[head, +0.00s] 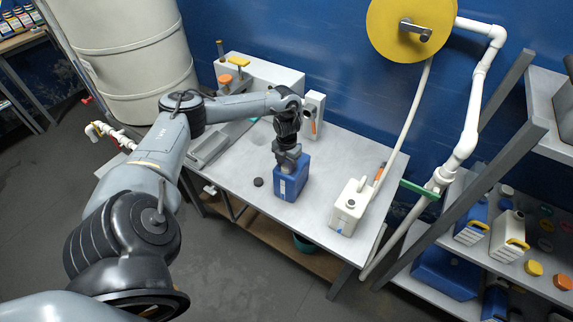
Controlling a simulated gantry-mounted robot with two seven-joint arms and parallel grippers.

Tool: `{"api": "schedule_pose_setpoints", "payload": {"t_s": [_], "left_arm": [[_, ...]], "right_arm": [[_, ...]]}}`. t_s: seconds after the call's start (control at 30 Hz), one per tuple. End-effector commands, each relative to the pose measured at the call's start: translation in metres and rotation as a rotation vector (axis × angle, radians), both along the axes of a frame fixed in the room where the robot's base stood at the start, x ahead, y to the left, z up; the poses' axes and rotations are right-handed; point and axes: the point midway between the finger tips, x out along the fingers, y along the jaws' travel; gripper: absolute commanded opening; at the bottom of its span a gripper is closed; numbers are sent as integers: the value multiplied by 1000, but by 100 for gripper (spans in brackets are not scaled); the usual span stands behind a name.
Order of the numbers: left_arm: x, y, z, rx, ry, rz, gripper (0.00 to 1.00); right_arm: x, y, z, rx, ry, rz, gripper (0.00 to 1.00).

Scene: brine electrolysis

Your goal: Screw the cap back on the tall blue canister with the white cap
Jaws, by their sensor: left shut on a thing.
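A blue canister (291,182) with a white label stands upright on the grey table (328,152). My left gripper (289,157) points down right over the canister's top. It is shut at the canister's neck, where the white cap sits, and its fingers hide most of the cap and neck. I cannot tell how the cap is seated on the thread. My right gripper is not in view.
A small black disc (258,182) lies on the table left of the canister. A white canister (349,208) stands to the right. A yellow wheel (400,28) and white pipes rise behind. A shelf rack (478,232) holds several containers at the right.

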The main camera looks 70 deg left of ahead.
Motion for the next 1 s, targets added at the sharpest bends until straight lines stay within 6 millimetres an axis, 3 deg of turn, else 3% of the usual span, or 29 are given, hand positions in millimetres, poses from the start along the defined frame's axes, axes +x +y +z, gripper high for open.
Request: {"api": "schedule_pose_setpoints", "payload": {"t_s": [0.4,0.77,0.8,0.97,1.0], "left_arm": [[0,1,-2,1,0,-424,5],[0,1,0,0,0,-493,5],[0,1,0,0,0,-493,46],[0,1,0,-1,1,-492,71],[0,1,0,-1,1,-492,71]], "right_arm": [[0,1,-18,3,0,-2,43],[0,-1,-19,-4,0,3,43],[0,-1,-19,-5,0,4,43],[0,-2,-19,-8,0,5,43],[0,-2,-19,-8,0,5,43]]}}
